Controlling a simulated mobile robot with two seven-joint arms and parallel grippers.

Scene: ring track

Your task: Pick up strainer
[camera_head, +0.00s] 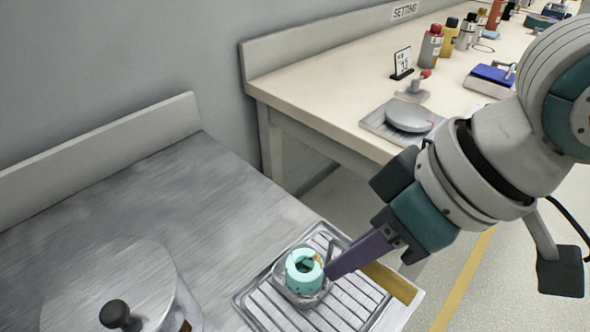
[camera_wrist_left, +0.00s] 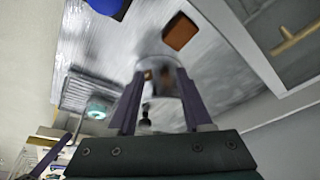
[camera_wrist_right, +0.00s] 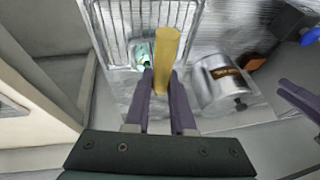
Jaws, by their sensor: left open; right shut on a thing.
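The strainer has a yellow-brown handle (camera_head: 392,282) and a greyish basket (camera_head: 301,297). A teal ring-shaped piece (camera_head: 304,268) sits in the basket, over a ribbed metal tray (camera_head: 352,308). My right gripper (camera_head: 330,272) is shut on the strainer near the handle; the fingers hide part of the join. In the right wrist view the handle (camera_wrist_right: 167,48) stands out between the fingertips (camera_wrist_right: 161,76). I cannot tell whether the basket touches the tray. My left gripper (camera_wrist_left: 158,75) is open in its wrist view, with nothing held, and out of the head view.
A lidded metal pot (camera_head: 130,290) with a black knob stands left of the tray on the metal counter (camera_head: 190,190). Bare counter lies behind them. A second bench (camera_head: 330,85) carries a round-plated device (camera_head: 408,116), a small sign (camera_head: 402,62) and several bottles.

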